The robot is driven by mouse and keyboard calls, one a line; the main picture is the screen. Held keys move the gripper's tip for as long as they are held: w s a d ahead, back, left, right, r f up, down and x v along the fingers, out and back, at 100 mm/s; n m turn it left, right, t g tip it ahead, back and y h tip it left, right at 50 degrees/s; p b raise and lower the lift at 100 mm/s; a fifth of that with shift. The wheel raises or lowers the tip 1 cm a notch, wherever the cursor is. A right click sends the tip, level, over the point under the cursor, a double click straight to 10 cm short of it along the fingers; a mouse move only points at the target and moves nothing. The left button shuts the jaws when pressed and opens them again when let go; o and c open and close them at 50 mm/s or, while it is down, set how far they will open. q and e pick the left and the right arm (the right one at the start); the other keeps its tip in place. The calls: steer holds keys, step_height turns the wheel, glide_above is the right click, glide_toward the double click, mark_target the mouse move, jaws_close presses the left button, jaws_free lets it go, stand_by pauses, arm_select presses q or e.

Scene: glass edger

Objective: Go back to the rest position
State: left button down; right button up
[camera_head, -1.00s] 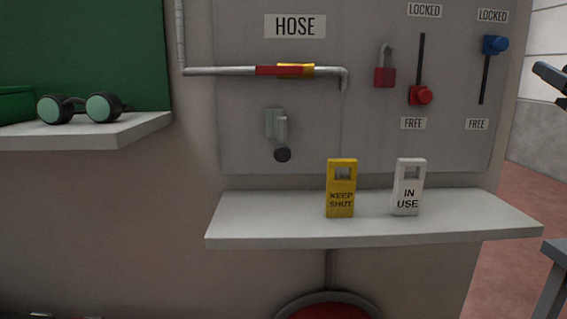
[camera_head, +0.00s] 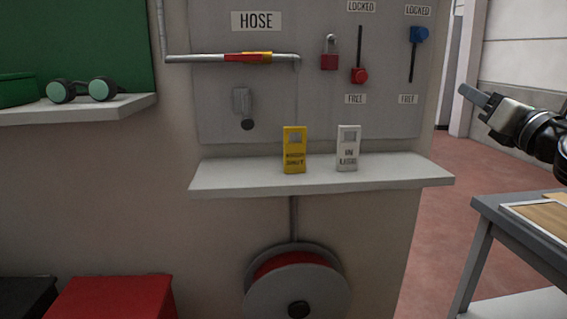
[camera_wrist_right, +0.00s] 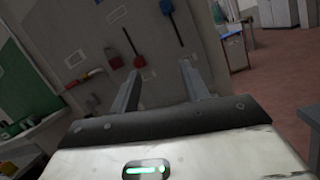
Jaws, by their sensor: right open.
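My right gripper (camera_head: 476,98) is at the right side of the head view, raised beside the panel and clear of it. In the right wrist view its two fingers (camera_wrist_right: 162,88) are apart with nothing between them. The panel with its switches lies beyond the fingers, out of contact. My left gripper is not in view.
A shelf (camera_head: 330,178) holds a yellow tag (camera_head: 294,150) and a white tag (camera_head: 348,148), both upright. Below hangs a hose reel (camera_head: 298,285). A table (camera_head: 490,205) stands at the right, below my right arm. Goggles (camera_head: 82,91) lie on the left shelf. A red box (camera_head: 110,300) stands at lower left.

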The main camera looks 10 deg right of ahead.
steer(key=a+f+m+g+y+p, duration=0.25)
steer(key=a+f+m, duration=0.5)
steer(key=f, duration=0.65)
steer(key=a+f+m+g+y+p, duration=0.1)
steer(key=a+f+m+g+y, duration=0.2)
steer(key=a+f, duration=1)
arm_select(q)
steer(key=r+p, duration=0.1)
steer(key=p, duration=0.1)
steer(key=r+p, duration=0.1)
steer(key=p, duration=0.1)
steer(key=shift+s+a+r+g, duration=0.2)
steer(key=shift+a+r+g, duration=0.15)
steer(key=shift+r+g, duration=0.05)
arm_select(e)
steer(key=s+a+f+m+g, duration=0.2)
steer(key=s+a+f+m, duration=0.4)
steer(key=s+f+m, duration=0.2)
steer(key=s+a+f+m+g, duration=0.3)
steer(key=s+a+f+m, duration=0.3)
steer(key=s+m, duration=0.6)
step_height(320, 180, down, 2)
steer(key=shift+s+a+h, duration=0.4)
steer(key=shift+s+h, duration=0.05)
steer(key=shift+s, duration=0.3)
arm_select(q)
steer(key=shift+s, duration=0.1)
